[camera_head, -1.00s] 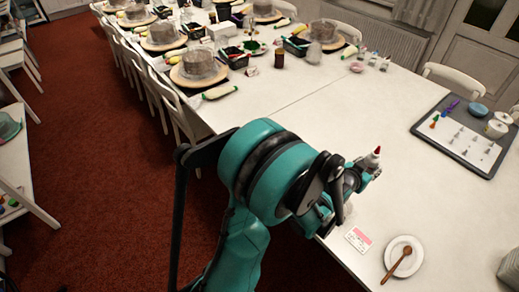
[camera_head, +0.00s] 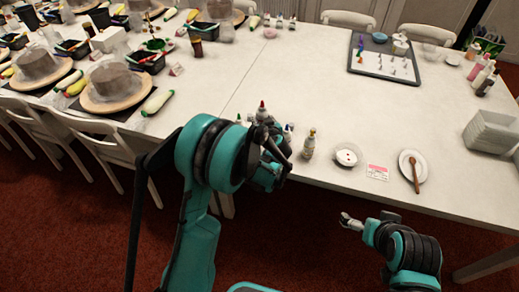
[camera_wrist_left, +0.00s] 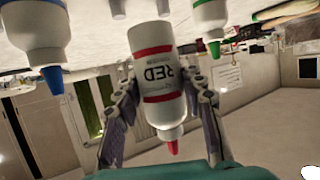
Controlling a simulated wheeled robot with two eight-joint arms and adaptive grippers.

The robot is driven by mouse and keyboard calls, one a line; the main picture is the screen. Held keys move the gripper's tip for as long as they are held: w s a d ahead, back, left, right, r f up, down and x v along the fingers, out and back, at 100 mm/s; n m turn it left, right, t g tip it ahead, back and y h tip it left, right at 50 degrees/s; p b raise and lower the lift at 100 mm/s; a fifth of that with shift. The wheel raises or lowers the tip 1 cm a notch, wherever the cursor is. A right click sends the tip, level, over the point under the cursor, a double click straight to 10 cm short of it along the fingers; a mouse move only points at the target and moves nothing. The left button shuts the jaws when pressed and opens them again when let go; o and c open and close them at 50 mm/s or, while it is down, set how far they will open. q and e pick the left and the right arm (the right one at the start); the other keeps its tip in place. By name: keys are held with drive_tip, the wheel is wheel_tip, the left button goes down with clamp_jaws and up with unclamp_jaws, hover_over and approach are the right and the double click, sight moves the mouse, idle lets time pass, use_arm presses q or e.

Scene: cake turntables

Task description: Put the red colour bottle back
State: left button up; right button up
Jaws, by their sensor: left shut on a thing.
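The red colour bottle, white with a red tip, shows its RED label in the left wrist view (camera_wrist_left: 163,85), where the picture is upside down. My left gripper (camera_wrist_left: 160,88) is shut on it, one finger on each side. In the head view the red tip (camera_head: 262,105) rises behind my left gripper (camera_head: 275,158) at the table's front edge; the bottle's lower part is hidden. A blue-tipped bottle (camera_wrist_left: 35,40) and a green-tipped bottle (camera_wrist_left: 210,18) stand beside it. Whether its base touches the table is unclear. My right gripper (camera_head: 350,222) is off the table's front edge.
A small bottle (camera_head: 308,146), a saucer (camera_head: 338,160), a pink-and-white card (camera_head: 378,172) and a plate with a wooden spoon (camera_head: 405,178) line the front edge. A grey tray (camera_head: 360,67) lies at the back. The table's middle is clear.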

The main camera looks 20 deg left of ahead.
use_arm(q)
drive_tip(key=shift+w+f+n+g+y, duration=0.3)
drive_tip(key=shift+w+n+y, duration=0.1)
drive_tip(key=shift+w, duration=0.2)
drive_tip(key=shift+w+f+b, duration=0.1)
drive_tip(key=shift+w+b, duration=0.05)
drive_tip(key=shift+b, duration=0.15)
wheel_tip(320, 180, down, 9)
drive_tip(key=b, duration=0.4)
drive_tip(key=shift+a+r, duration=0.1)
drive_tip(key=shift+r, duration=0.1)
drive_tip(key=shift+f, duration=0.35)
drive_tip(key=shift+c, duration=0.2)
use_arm(e)
wheel_tip(320, 180, down, 5)
drive_tip(key=shift+d+f, duration=0.1)
drive_tip(key=shift+f, duration=0.05)
use_arm(q)
drive_tip(key=o, duration=0.8)
drive_tip(key=shift+r, duration=0.1)
